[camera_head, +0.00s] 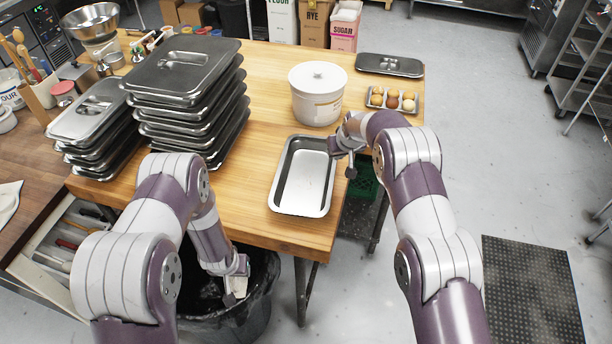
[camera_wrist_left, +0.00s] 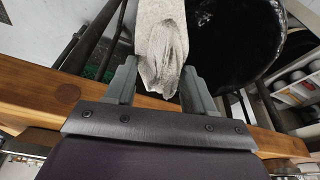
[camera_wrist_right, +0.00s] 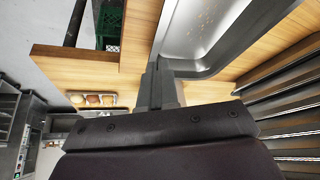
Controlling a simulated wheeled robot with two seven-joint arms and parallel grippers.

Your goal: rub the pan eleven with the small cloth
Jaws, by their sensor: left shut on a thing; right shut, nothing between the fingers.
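The pan (camera_head: 303,184), a shallow grey metal tray, lies on the front right of the wooden table. It also shows in the right wrist view (camera_wrist_right: 215,62), with small orange-brown specks inside. My left gripper (camera_head: 230,292) is shut on the small cloth (camera_wrist_left: 160,45), a pale, folded piece that also shows in the head view (camera_head: 240,286). It holds the cloth in front of the table, over a black bin. My right gripper (camera_wrist_right: 153,68) is shut and empty, close to the pan's right side; I cannot tell whether it touches the rim.
Stacked lidded pans (camera_head: 182,72) stand left of the pan. A white tub (camera_head: 317,98) stands behind it, and an egg tray (camera_head: 392,108) is at the back right. The black bin (camera_head: 262,300) is at the table's front edge. Bare wood (camera_head: 245,190) lies left of the pan.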

